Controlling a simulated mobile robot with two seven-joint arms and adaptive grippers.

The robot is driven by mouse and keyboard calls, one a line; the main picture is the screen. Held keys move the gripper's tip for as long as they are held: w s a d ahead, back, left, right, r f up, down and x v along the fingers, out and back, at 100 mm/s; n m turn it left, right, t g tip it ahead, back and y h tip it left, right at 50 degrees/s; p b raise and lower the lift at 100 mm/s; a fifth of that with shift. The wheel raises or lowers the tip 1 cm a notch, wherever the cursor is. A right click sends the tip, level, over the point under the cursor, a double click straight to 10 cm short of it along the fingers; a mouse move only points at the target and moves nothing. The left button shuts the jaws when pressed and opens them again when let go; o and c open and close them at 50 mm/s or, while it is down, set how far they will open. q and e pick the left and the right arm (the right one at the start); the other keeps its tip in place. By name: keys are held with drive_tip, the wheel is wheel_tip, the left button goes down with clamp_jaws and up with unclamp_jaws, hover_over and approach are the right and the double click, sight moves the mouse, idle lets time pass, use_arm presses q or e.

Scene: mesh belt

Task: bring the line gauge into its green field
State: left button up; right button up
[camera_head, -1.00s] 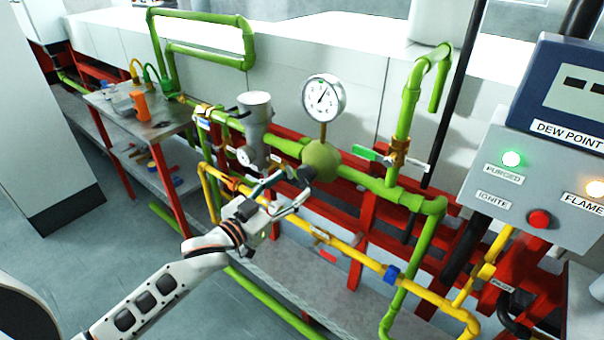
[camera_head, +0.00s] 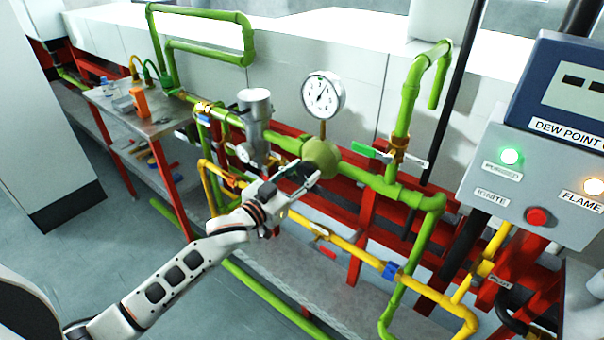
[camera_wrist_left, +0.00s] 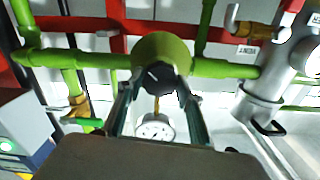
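The line gauge (camera_head: 322,95) is a round white dial on a brass stem above a round green regulator body (camera_head: 321,155). Its needle points up and slightly right; the green field is too small to place surely. In the left wrist view the gauge (camera_wrist_left: 155,129) appears upside down below the regulator (camera_wrist_left: 163,50). A black knob (camera_wrist_left: 158,77) faces the wrist camera from the regulator. My left gripper (camera_head: 304,176) is at the regulator's front, open, its fingers on either side of the knob with gaps visible. My right gripper is not in view.
Green pipes (camera_head: 415,200) and a yellow pipe (camera_head: 350,248) run along a red frame. A green-handled valve (camera_head: 385,153) stands right of the regulator. A grey cylinder unit (camera_head: 256,125) stands left. A control panel (camera_head: 540,185) is at right. Floor is free at lower left.

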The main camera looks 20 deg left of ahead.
use_arm(q)
drive_tip(key=shift+m, duration=0.3)
drive_tip(key=m, duration=0.3)
drive_tip(key=shift+f+m, duration=0.1)
drive_tip(key=shift+m, duration=1.6)
drive_tip(key=shift+d, duration=0.1)
drive_tip(key=o, duration=1.1)
drive_tip(key=v, duration=1.2)
